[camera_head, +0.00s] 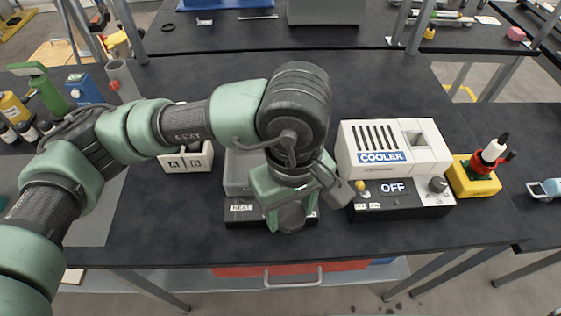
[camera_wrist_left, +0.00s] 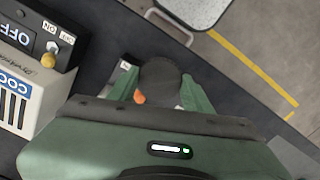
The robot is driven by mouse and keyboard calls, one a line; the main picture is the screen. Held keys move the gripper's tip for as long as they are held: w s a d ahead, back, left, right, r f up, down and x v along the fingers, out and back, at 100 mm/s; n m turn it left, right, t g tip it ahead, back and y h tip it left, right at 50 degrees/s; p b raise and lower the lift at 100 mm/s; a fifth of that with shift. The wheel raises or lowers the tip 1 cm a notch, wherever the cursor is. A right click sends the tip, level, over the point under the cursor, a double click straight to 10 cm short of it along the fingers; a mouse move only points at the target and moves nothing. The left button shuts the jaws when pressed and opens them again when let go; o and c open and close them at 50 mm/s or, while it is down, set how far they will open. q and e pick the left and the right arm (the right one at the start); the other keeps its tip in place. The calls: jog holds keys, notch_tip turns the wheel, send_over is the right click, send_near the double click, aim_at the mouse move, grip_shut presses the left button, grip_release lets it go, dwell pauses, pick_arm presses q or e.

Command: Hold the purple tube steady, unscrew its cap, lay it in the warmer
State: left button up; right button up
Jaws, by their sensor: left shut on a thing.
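My left gripper (camera_head: 290,215) points down over the front of a grey unit with a black base (camera_head: 238,170), probably the warmer; its front label is hard to read. In the left wrist view, the green fingers (camera_wrist_left: 167,95) are around a dark round part (camera_wrist_left: 160,78), which looks like a knob on that unit, and are shut on it. A small orange spot shows beside it. The arm hides much of the unit. I cannot make out a purple tube or its cap in either view. My right gripper is not in view.
A white cooler (camera_head: 398,150) with an OFF display stands right of the gripper. A yellow block (camera_head: 472,182) with a red and white item is beside it. A white A/B box (camera_head: 188,158) sits behind the forearm. The black table is clear in front.

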pick_arm(q)
jog(key=w+p, duration=0.1)
jog(key=w, duration=0.3)
jog(key=w+f+p, duration=0.1)
jog(key=w+p, duration=0.1)
jog(key=w, duration=0.3)
jog(key=w+f+p, duration=0.1)
jog(key=w+p, duration=0.1)
jog(key=w, duration=0.3)
jog(key=shift+w+f, duration=0.15)
jog(key=shift+w, duration=0.1)
jog(key=shift+f, duration=0.6)
notch_tip(320, 180, down, 3)
jog(key=p, duration=0.2)
jog(key=shift+p, duration=0.3)
jog(key=shift+w+f, duration=0.15)
jog(key=shift+f, duration=0.05)
jog(key=shift+f, duration=0.1)
